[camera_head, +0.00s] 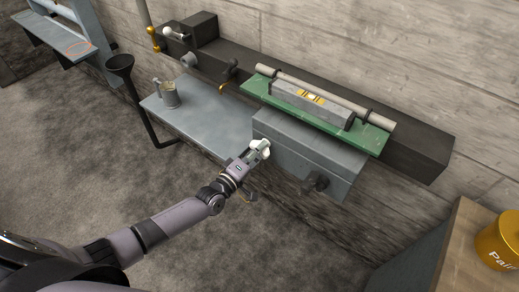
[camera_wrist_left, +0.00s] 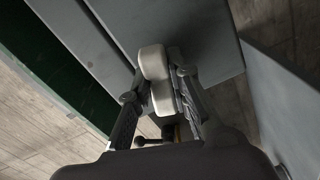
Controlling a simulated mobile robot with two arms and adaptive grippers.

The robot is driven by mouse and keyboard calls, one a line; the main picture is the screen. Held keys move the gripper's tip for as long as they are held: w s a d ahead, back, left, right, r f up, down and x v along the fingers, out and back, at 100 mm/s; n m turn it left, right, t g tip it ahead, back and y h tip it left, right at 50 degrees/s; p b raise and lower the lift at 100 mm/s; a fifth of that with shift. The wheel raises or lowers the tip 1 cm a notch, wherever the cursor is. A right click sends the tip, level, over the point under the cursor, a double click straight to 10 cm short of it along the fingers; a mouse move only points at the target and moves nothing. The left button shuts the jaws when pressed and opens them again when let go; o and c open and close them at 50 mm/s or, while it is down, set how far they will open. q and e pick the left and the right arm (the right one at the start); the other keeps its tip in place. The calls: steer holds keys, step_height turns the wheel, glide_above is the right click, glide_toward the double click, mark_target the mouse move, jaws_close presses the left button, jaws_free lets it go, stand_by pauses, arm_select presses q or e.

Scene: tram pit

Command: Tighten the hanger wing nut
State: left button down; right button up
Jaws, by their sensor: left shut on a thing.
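A pale two-lobed piece (camera_wrist_left: 154,65), which looks like the wing nut, sits against a grey metal face in the left wrist view. My left gripper (camera_head: 260,151) is at the left end of the grey box (camera_head: 300,150) under the green shelf. In the left wrist view my left gripper (camera_wrist_left: 160,100) has its dark fingers on either side of the pale piece, shut on it. The fingers hide part of the piece, and its threaded part is not visible. In the head view only small pale bits show at the fingertips. My right gripper is not in view.
A green shelf (camera_head: 377,144) carries a spirit level (camera_head: 312,97) and a pipe (camera_head: 330,92). A dark knob (camera_head: 315,182) sticks out from the box front. A grey ledge (camera_head: 212,120) holds a metal cup (camera_head: 169,94). A black funnel (camera_head: 120,65) stands left; a yellow can (camera_head: 498,240) stands right.

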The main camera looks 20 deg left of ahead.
arm_select(q)
steer(key=m, duration=0.4)
steer(key=shift+f, duration=0.1)
steer(key=m, duration=1)
steer(key=shift+m, duration=0.4)
steer(key=c, duration=1.5)
jaws_free()
